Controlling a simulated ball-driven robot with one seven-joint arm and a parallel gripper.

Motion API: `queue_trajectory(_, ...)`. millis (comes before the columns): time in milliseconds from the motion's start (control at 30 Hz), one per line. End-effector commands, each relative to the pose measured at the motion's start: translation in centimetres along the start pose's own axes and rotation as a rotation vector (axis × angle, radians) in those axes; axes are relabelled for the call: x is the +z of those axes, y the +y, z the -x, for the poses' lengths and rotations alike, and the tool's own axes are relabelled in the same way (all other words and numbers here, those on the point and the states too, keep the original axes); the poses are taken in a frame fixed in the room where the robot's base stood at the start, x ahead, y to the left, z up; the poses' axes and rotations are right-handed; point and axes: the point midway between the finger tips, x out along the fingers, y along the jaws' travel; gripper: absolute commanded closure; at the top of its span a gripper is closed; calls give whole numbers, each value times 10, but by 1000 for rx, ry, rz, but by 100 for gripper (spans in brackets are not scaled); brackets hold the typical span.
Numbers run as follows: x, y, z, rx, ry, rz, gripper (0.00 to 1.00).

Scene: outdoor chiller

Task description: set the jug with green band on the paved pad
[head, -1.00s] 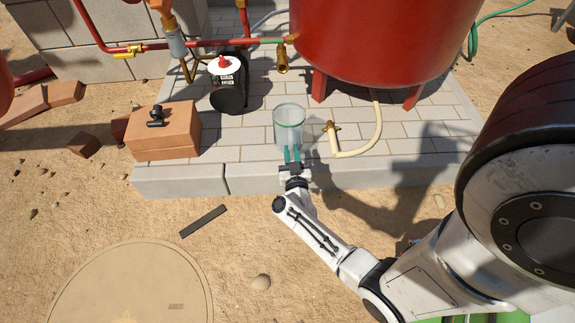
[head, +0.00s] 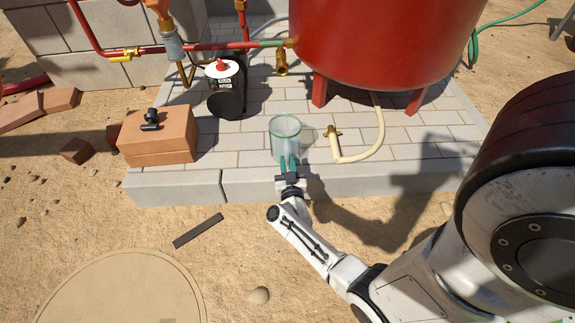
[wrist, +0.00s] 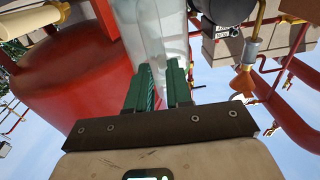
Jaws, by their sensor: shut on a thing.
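The jug with green band (head: 285,137) is clear, with a green rim band, and looks upright over the front part of the paved pad (head: 240,158). My gripper (head: 288,163) is shut on its near side with green fingers. In the wrist view the jug (wrist: 165,32) rises between and beyond the fingers of my gripper (wrist: 158,88). Its base is partly behind the fingers, and I cannot tell whether it touches the paving.
A black canister (head: 227,92) stands behind left, and stacked bricks (head: 158,145) with a small black item (head: 150,119) sit at the pad's left. A cream hose with brass valve (head: 350,152) lies right of the jug. The red tank (head: 385,40) stands behind.

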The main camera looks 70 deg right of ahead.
Motion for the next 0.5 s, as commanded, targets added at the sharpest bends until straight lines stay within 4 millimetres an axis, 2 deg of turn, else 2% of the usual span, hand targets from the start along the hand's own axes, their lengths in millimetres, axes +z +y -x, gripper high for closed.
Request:
queue_trajectory(133,0,0,-1,1,3,0,100)
queue_trajectory(167,2,0,0,1,-1,0,78)
queue_trajectory(400,2,0,0,0,-1,0,55)
queue_trajectory(500,2,0,0,0,-1,0,54)
